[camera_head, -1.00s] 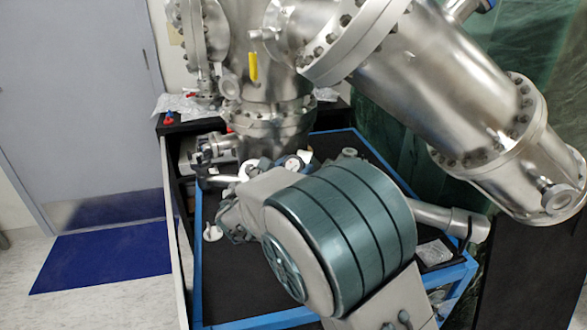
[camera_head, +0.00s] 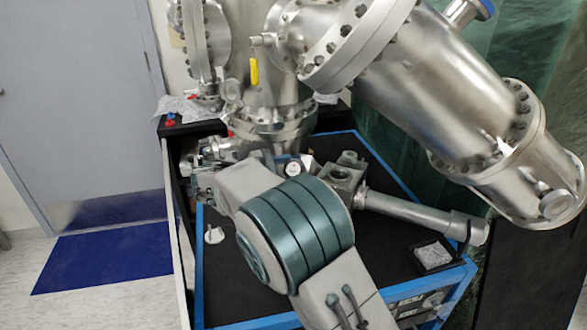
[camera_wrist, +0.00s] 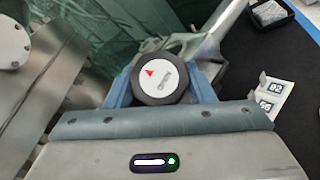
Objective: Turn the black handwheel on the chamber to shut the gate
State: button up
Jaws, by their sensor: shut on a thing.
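The black handwheel (camera_wrist: 161,80) is a round black knob with a white face, a red arrow mark and a small grey symbol. It sits in the middle of the wrist view, between the two blue fingers of my gripper (camera_wrist: 162,88), which are shut on its rim from both sides. In the head view the handwheel (camera_head: 293,169) shows as a small white dial low on the chamber, just above my arm. The steel chamber (camera_head: 275,85) stands behind it. My fingers are mostly hidden there by my arm. The gate itself cannot be seen.
A long steel tube (camera_head: 415,212) runs right from a flanged block (camera_head: 345,172) over the black cart top (camera_head: 375,255). A small tray (camera_head: 433,257) lies near its right edge. A large angled steel cylinder (camera_head: 450,100) overhangs on the right. Numbered labels (camera_wrist: 272,95) show in the wrist view.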

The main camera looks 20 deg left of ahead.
jog(key=shift+m+g, duration=0.4)
jog(key=o, duration=1)
jog(key=shift+c, duration=0.2)
jog(key=shift+a, duration=0.1)
jog(key=v, duration=1.4)
jog(key=shift+f, duration=0.1)
